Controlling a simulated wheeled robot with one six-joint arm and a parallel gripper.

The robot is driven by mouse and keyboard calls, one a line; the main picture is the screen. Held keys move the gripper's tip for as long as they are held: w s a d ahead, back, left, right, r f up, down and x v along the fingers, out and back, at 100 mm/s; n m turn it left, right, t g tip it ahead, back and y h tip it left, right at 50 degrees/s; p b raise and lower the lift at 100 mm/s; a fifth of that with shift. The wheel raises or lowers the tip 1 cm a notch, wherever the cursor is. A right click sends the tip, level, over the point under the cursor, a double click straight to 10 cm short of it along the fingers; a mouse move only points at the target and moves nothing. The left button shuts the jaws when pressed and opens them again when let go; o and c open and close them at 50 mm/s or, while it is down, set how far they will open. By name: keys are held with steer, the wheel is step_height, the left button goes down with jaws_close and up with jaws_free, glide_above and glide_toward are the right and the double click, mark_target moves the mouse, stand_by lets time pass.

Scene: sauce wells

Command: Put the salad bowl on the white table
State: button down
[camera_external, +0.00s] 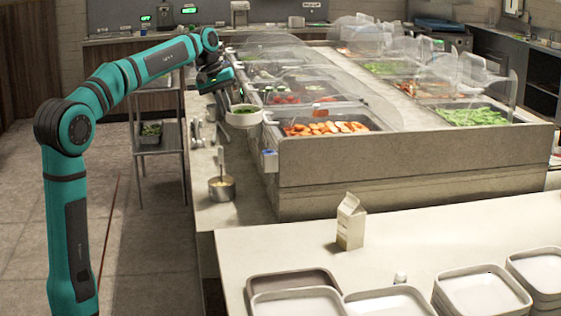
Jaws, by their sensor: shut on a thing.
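The fingertips are small and partly hidden against the bowl. The white table (290,243) is in the foreground at the lower right, apart from the bowl.
A milk carton (350,221) stands on the white table. Several trays (480,290) line its front edge, with a small white item (400,279) behind them. A metal pot (221,188) with a handle sits on the ledge. The table's left rear area is clear.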

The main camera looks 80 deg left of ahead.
steer(key=w+d+r+m+h, duration=0.1)
steer(key=w+d+r+m, duration=0.1)
steer(key=w+d, duration=0.55)
steer(key=w+d+r+m, duration=0.2)
steer(key=w+d, duration=0.3)
steer(key=d, duration=0.5)
steer(key=w+d+f+m, duration=0.2)
steer(key=w+d+f, duration=0.6)
steer(key=w+d, duration=0.35)
steer(key=w+d+f+m+g+h, duration=0.1)
steer(key=w+d+f, duration=0.3)
steer(key=d, duration=0.5)
steer(key=w+d+f+m, duration=0.1)
steer(key=w+d+f, duration=0.1)
steer(key=d+f, duration=0.55)
steer(key=shift+w+d+f, duration=0.1)
steer(key=shift+d+f, duration=0.05)
steer(key=shift+f, duration=2.15)
steer(key=shift+w+d+f, duration=0.1)
steer(key=shift+f, duration=2.15)
steer(key=shift+f, duration=0.1)
steer(key=c, duration=2)
jaws_free()
steer(key=o, duration=0.4)
steer(key=shift+o, duration=0.2)
